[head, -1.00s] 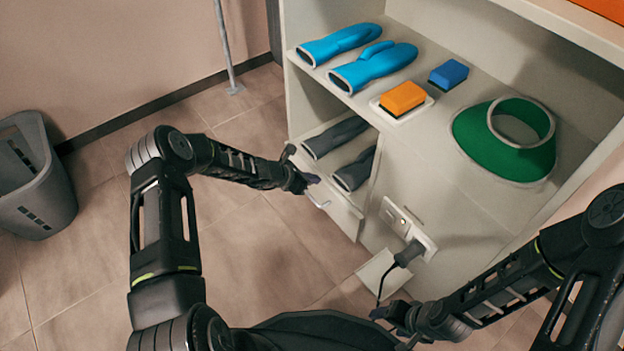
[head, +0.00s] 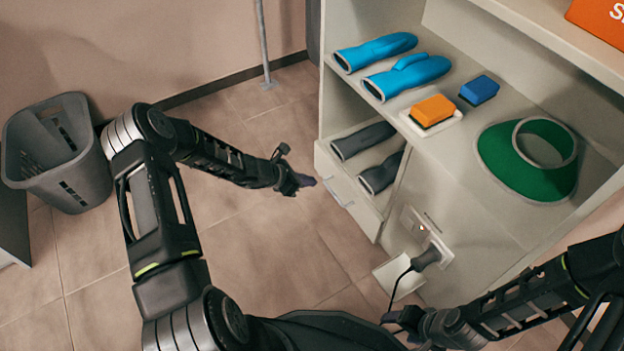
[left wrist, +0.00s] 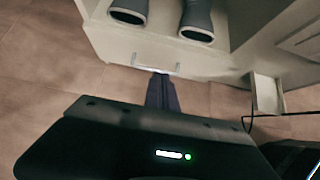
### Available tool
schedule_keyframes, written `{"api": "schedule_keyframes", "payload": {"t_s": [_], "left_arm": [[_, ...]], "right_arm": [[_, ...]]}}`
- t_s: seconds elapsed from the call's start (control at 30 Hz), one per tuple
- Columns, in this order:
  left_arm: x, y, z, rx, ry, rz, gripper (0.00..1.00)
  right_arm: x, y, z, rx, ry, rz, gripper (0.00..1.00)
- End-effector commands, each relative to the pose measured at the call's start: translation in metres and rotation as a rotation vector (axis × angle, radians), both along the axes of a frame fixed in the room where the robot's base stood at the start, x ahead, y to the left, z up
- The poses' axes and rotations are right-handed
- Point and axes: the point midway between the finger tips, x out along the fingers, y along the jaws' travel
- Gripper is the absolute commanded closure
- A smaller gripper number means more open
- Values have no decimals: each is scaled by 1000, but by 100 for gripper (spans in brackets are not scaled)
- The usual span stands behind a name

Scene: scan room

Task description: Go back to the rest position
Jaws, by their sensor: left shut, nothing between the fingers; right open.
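My left gripper (head: 306,181) hangs over the floor in front of the cabinet's drawer. It is shut with nothing in it, and a gap of floor shows between it and the drawer handle (head: 338,192) in the head view. In the left wrist view the closed fingers (left wrist: 162,92) point toward the drawer handle (left wrist: 157,69). My right gripper (head: 392,318) is low at the bottom of the head view, near the cabinet's base. Its fingers are small and dark there.
The cabinet (head: 456,190) holds blue gloves (head: 408,76), an orange sponge (head: 432,110), a blue sponge (head: 479,90) and a green collar (head: 528,160). Dark gloves (head: 362,140) lie in the drawer compartment. A black plug (head: 426,259) with a cable is in the socket. A grey basket (head: 55,150) stands left.

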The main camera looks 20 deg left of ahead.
Motion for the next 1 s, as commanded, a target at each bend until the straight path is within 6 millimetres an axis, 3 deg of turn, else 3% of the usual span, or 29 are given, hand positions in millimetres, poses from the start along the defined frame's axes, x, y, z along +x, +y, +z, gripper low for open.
{"api": "schedule_keyframes", "payload": {"t_s": [0.47, 0.57, 0.67, 0.8, 0.9, 1.0], "left_arm": [[-1, 2, -3, 23, -1, -13, 100], [-14, 3, -15, 116, 8, -92, 100], [-47, -3, -37, 240, 39, -242, 100], [-122, -33, -69, 489, 50, -651, 100], [-171, -64, -77, 669, -23, -1018, 100], [-206, -94, -74, 803, -150, -1331, 100]], "right_arm": [[0, 0, 0, 0, 0, 0, 34], [0, 0, 0, 0, 0, 0, 34], [0, 0, 0, 0, 0, 0, 34], [0, 0, 0, 0, 0, 0, 34], [0, 0, 0, 0, 0, 0, 34], [0, 0, 0, 0, 0, 0, 34]]}}
